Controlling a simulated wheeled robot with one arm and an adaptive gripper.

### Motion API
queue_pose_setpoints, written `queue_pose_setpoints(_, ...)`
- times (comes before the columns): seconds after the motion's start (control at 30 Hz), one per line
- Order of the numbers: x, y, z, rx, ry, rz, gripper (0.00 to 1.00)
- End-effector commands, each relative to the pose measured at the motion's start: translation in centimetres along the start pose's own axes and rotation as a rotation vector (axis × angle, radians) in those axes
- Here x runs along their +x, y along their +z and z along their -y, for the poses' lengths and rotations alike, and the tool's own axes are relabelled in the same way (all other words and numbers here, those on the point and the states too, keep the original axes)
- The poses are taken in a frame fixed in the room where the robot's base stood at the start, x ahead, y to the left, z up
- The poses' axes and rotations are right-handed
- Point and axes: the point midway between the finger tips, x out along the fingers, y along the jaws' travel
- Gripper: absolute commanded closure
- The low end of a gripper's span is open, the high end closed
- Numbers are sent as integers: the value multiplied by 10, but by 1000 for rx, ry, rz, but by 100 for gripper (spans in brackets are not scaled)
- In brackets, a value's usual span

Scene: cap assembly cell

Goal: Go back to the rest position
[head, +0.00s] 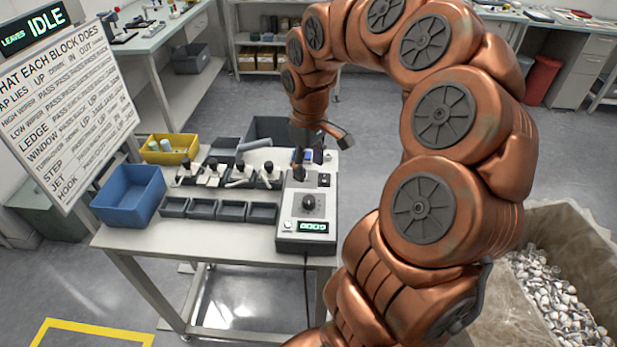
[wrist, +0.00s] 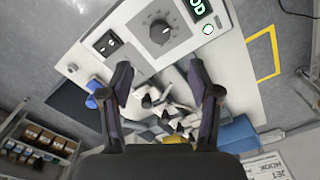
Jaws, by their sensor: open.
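My gripper (head: 303,160) points down over the back end of the control box in the head view. In the wrist view my gripper (wrist: 160,78) has its two dark fingers spread apart, with nothing between them. In the wrist view the control box (wrist: 135,45) lies just beyond the fingertips. I cannot tell whether the fingers touch anything.
A worktable (head: 215,240) carries a blue bin (head: 128,195), a yellow bin (head: 170,148), several small dark trays (head: 218,210) and a row of block fixtures (head: 225,175). A sign board (head: 65,105) stands left, under an IDLE display (head: 45,24). A large bin of caps (head: 560,300) is at right.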

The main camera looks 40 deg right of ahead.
Motion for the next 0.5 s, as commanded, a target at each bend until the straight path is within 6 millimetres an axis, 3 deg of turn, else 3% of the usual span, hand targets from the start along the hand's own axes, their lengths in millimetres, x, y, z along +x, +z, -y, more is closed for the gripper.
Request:
queue_pose_setpoints(0.17,-11,0,1,-1,-1,2,38)
queue_pose_setpoints(0.5,-12,0,0,0,-1,2,38)
